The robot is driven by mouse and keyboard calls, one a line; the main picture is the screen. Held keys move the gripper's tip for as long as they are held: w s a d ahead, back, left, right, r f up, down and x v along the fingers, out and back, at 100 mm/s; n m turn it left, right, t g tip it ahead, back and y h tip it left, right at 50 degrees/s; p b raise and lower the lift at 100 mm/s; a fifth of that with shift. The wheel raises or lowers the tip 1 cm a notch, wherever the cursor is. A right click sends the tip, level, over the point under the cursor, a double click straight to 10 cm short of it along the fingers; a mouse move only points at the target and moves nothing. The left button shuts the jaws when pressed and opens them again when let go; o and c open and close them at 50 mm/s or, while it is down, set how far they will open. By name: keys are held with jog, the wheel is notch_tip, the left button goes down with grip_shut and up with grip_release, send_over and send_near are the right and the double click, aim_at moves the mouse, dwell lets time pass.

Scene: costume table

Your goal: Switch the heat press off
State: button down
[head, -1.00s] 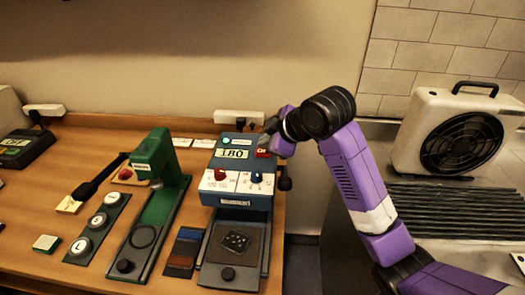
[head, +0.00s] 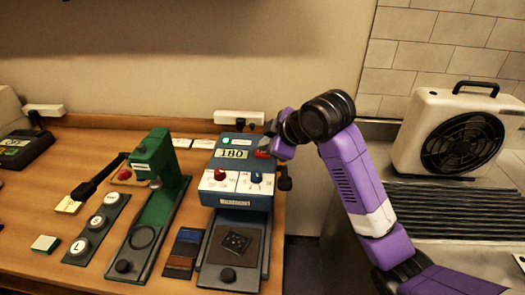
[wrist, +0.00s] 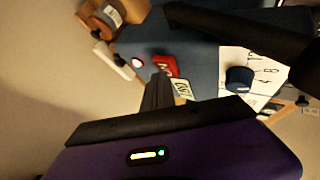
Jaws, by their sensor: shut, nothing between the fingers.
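The blue heat press (head: 230,201) stands on the wooden table, with a display (head: 234,154) reading 180. A red switch (head: 263,155) sits right of the display, partly covered by my fingers; it also shows in the wrist view (wrist: 165,66) with white lettering. A red knob (head: 220,174) and a blue knob (head: 256,177) are on the white panel below. My gripper (head: 268,138) is shut and empty, its tips at the upper right of the press, close to the red switch. I cannot tell whether they touch it.
A green press (head: 156,205) stands to the left, with dark and brown swatches (head: 184,250) between the two. A white power strip (head: 239,116) is behind the heat press. A fan heater (head: 452,135) stands on the right counter.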

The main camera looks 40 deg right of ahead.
dwell(0.3)
jog(key=shift+r+p, duration=0.8)
jog(key=shift+r, duration=0.05)
notch_tip(320, 180, up, 6)
jog(key=p, duration=0.5)
dwell(0.4)
